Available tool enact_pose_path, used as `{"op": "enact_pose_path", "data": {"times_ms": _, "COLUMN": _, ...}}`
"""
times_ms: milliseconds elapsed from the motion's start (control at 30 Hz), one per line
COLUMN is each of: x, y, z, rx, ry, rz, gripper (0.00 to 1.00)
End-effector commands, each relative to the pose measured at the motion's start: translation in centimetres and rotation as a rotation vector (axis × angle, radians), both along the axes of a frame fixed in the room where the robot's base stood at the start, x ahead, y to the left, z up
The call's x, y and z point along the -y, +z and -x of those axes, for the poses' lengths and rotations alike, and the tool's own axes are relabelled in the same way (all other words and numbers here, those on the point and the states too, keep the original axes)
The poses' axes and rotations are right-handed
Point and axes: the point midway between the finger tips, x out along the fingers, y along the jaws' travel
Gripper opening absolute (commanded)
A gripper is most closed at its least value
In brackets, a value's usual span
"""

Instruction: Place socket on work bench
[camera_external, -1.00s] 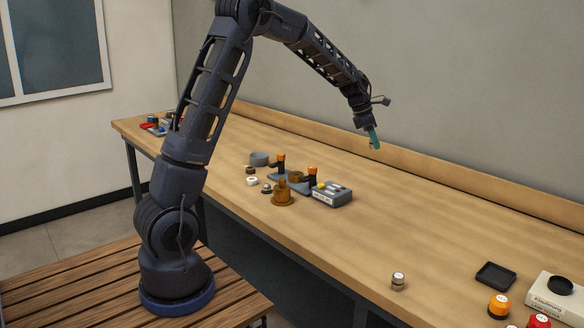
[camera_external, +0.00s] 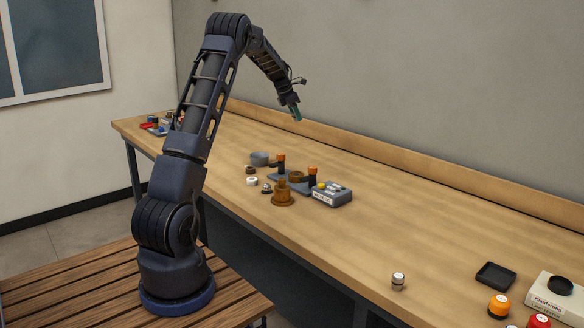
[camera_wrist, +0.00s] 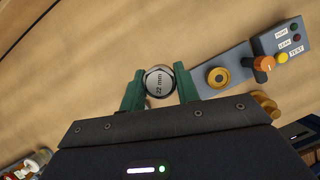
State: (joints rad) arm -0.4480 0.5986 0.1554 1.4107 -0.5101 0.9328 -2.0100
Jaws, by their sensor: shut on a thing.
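My gripper (camera_external: 296,112) hangs in the air above the back part of the work bench (camera_external: 400,215). In the wrist view its two green fingers (camera_wrist: 153,94) are shut on a round metal socket (camera_wrist: 160,80) marked "22 mm". In the external view the socket is too small to make out at the fingertips. The bench top lies clear of the socket, some way below it.
A small jar (camera_external: 398,281), black tray (camera_external: 496,275) and white box (camera_external: 560,296) are at right. The bench between is free.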

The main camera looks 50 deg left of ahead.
Motion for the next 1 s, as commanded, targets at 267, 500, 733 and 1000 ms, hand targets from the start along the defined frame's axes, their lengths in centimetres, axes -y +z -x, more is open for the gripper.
{"op": "enact_pose_path", "data": {"times_ms": 267, "x": -12.0, "y": -0.2, "z": 4.1, "rx": 0.000, "ry": 0.127, "rz": -0.003, "gripper": 0.05}}
{"op": "enact_pose_path", "data": {"times_ms": 500, "x": -21.4, "y": -0.5, "z": 8.8, "rx": -0.003, "ry": 0.227, "rz": -0.005, "gripper": 0.05}}
{"op": "enact_pose_path", "data": {"times_ms": 733, "x": -29.8, "y": -0.7, "z": 14.6, "rx": -0.005, "ry": 0.323, "rz": -0.008, "gripper": 0.05}}
{"op": "enact_pose_path", "data": {"times_ms": 1000, "x": -38.7, "y": -1.2, "z": 22.4, "rx": -0.010, "ry": 0.431, "rz": -0.009, "gripper": 0.05}}
